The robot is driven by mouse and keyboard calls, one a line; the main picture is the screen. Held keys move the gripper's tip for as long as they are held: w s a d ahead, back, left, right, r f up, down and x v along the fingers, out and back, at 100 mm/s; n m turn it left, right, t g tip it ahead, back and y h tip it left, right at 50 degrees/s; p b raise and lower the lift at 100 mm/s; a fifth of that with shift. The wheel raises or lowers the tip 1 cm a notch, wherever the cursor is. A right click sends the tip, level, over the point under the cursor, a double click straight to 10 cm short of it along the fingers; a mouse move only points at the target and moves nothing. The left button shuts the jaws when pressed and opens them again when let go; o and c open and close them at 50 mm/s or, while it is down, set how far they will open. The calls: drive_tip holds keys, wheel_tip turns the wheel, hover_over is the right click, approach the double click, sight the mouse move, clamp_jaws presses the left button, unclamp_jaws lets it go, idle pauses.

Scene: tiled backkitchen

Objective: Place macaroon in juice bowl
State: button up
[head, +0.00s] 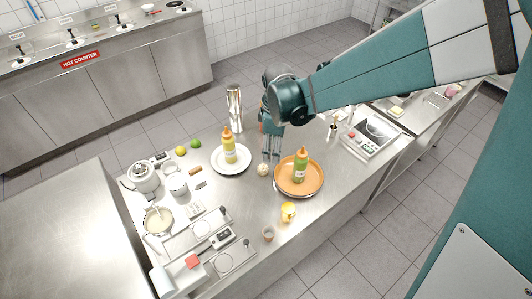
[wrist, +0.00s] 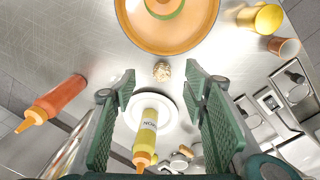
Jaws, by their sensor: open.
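The macaroon (head: 263,169), a small beige lump, sits on the steel table between a white plate and an orange round dish. In the wrist view the macaroon (wrist: 162,71) appears between my fingertips, farther off. My gripper (head: 271,157) is open and empty, pointing down just behind the macaroon in the head view. The white plate (head: 231,170) holds a yellow bottle (head: 229,148). No label shows which dish is the juice bowl.
A yellow cup (head: 288,212) and a brown cup (head: 268,234) stand near the front edge. A red bottle (wrist: 60,98) is left in the wrist view. A bowl of beige contents (head: 158,220), a kettle and scales crowd the table's left.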

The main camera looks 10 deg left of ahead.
drive_tip(key=n, duration=0.2)
hover_over(263, 166)
drive_tip(key=shift+g, duration=0.4)
wheel_tip(263, 166, down, 5)
drive_tip(key=shift+s+a+r, duration=0.1)
drive_tip(key=shift+r, duration=0.05)
drive_tip(key=shift+f, duration=1.3)
drive_tip(key=shift+f, duration=0.1)
drive_tip(key=shift+f, duration=2.5)
drive_tip(key=c, duration=0.9)
